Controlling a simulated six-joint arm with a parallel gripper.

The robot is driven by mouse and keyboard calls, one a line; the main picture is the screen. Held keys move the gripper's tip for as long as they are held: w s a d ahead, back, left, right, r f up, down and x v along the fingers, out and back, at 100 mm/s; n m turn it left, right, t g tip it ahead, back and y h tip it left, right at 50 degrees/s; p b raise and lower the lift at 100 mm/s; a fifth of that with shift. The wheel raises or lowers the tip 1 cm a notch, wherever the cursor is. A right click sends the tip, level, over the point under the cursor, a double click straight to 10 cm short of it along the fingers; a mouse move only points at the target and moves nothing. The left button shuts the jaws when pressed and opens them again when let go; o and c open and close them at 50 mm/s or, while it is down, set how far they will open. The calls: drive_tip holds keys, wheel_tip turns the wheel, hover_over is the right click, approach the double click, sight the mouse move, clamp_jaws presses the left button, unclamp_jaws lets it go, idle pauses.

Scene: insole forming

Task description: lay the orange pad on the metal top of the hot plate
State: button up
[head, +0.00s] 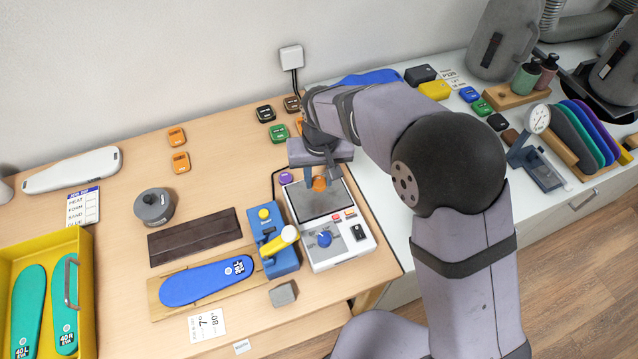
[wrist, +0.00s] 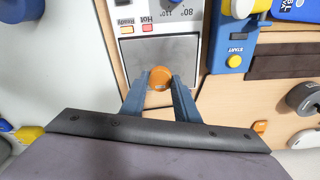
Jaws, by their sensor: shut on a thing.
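The orange pad (head: 319,184) is held between the two fingers of my gripper (head: 321,180), over the hot plate's dark metal top (head: 312,212). In the wrist view the orange pad (wrist: 160,76) sits between the fingertips of my gripper (wrist: 160,84), with the metal top (wrist: 149,50) behind it. The gripper is shut on the pad. I cannot tell whether the pad touches the metal. The hot plate (head: 340,252) is a white box with a blue knob and small buttons. My gripper and wrist hide the far edge of its top.
A blue device with a yellow lever (head: 279,241) stands close left of the hot plate. A purple pad (head: 286,178) lies at its far left corner. Several coloured pads lie behind, including a green one (head: 279,133). A blue insole (head: 206,281) lies at the front left.

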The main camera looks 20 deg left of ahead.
sight(319, 183)
drive_tip(key=shift+f+p, duration=0.6)
drive_tip(key=shift+f, duration=1.4)
drive_tip(key=shift+f, duration=0.1)
drive_tip(key=o, duration=1)
drive_tip(key=r+b, duration=0.1)
drive_tip(key=r, duration=0.3)
drive_tip(key=s+r+b, duration=0.1)
drive_tip(key=r, duration=0.3)
drive_tip(key=r+b, duration=0.1)
drive_tip(key=r, duration=0.3)
drive_tip(key=shift+s+d+r, duration=0.1)
drive_tip(key=shift+s+d, duration=0.05)
drive_tip(key=shift+d, duration=0.25)
